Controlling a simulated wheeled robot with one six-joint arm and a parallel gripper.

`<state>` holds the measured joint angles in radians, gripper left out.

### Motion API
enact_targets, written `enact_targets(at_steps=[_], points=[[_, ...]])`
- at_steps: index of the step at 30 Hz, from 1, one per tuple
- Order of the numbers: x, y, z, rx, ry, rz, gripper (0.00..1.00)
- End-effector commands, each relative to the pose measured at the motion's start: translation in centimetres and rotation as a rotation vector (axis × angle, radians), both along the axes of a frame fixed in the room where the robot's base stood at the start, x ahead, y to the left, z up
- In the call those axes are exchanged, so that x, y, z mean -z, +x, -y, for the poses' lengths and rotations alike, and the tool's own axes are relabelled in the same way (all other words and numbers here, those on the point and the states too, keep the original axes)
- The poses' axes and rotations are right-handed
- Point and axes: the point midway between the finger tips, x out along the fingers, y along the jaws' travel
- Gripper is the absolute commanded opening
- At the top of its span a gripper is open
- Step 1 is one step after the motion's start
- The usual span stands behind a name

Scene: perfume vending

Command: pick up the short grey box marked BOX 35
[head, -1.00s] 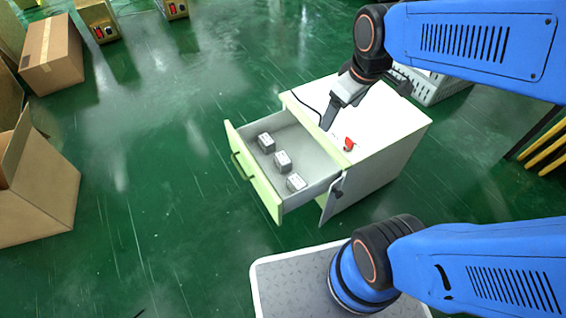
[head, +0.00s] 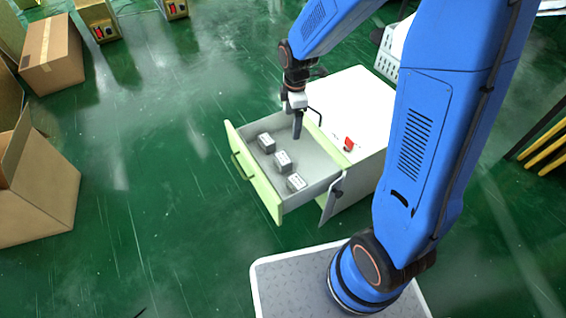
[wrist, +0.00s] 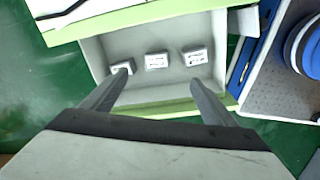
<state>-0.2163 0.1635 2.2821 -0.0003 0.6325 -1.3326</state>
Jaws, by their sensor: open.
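Several views of the open drawer (head: 232,172) show three short grey boxes in a row inside it: a far one (head: 266,143), a middle one (head: 283,161) and a near one (head: 296,183). In the wrist view they appear as a left box (wrist: 122,68), a middle box (wrist: 157,60) and a right box (wrist: 195,57). Their labels are too small to read, so I cannot tell which is BOX 35. My gripper (head: 298,136) is over the drawer, pointing down, right of the boxes. It is open and empty; its fingers (wrist: 150,98) show in the wrist view, the left one overlapping the left box's edge.
The white cabinet (head: 350,95) has a red item (head: 348,144) on top. Cardboard boxes (head: 52,55) stand on the green floor at the left. A white crate (head: 391,50) is behind the cabinet. Yellow bars (head: 545,150) lie at the right.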

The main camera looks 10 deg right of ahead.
Motion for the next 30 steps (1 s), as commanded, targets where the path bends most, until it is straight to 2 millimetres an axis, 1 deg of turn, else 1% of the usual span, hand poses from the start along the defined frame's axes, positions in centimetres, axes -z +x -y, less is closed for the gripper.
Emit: enact_targets(at_steps=[1,6,9,17,30], points=[[1.4,0.5,-0.5,-0.046,-0.006,-0.014,0.8],[5.0,1.9,-1.9,-0.19,-0.017,-0.043,0.8],[6.3,2.3,-2.4,-0.243,-0.02,-0.054,0.8],[8.5,2.6,-2.7,-0.287,-0.022,-0.062,0.8],[15.3,2.5,-2.7,-0.284,-0.022,-0.063,0.8]])
